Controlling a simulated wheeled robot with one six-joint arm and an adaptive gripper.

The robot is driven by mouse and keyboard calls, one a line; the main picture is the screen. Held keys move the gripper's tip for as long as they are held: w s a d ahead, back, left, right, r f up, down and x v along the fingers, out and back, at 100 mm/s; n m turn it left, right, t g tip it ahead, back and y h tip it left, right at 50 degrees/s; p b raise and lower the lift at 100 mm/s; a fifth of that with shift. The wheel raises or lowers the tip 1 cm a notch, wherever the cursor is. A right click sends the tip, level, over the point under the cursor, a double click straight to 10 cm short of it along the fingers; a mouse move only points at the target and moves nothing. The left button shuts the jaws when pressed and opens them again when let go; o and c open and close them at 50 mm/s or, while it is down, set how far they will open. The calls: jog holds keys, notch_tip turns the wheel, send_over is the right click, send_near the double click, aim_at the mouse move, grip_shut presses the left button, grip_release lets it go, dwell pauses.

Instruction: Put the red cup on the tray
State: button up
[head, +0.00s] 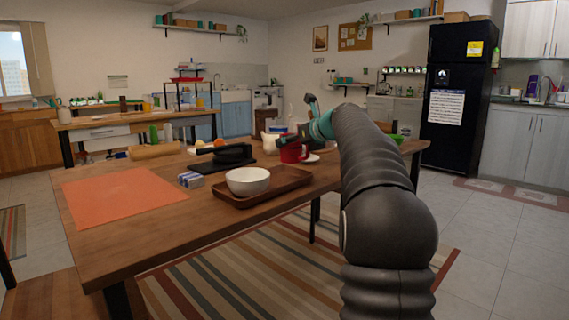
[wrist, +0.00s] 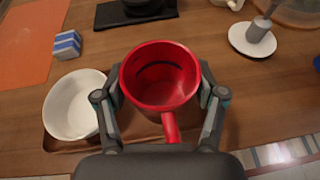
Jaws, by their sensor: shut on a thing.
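The red cup (head: 292,153) is upright in my gripper (wrist: 162,98). In the wrist view the cup (wrist: 160,72) sits between the two fingers, which press on its sides. Its open, empty mouth faces the camera and its handle points toward my wrist. The brown tray (head: 290,181) lies on the table's front edge with a white bowl (head: 248,181) on its left part. The bowl (wrist: 72,104) is just left of the gripper in the wrist view. The cup and my gripper hide much of the tray there, and I cannot tell the cup's exact height above it.
A blue and white box (head: 190,180) and an orange mat (head: 122,193) lie left of the tray. A black pan (head: 233,154) rests on a dark board behind it. A white saucer-like base (wrist: 252,38) is right of the cup. The tray's right part looks free.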

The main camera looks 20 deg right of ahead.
jog(key=shift+w+f+b, duration=0.35)
jog(key=shift+w+f, duration=0.35)
jog(key=shift+f, duration=0.4)
jog(key=shift+w+f+b, duration=0.35)
jog(key=shift+w+f, duration=0.35)
jog(key=shift+f, duration=0.35)
jog(key=shift+w+f+b, duration=0.35)
jog(key=shift+w+f, duration=0.35)
jog(key=shift+f, duration=0.4)
jog(key=shift+f, duration=0.1)
jog(key=o, duration=1.3)
jog(key=shift+o, duration=0.2)
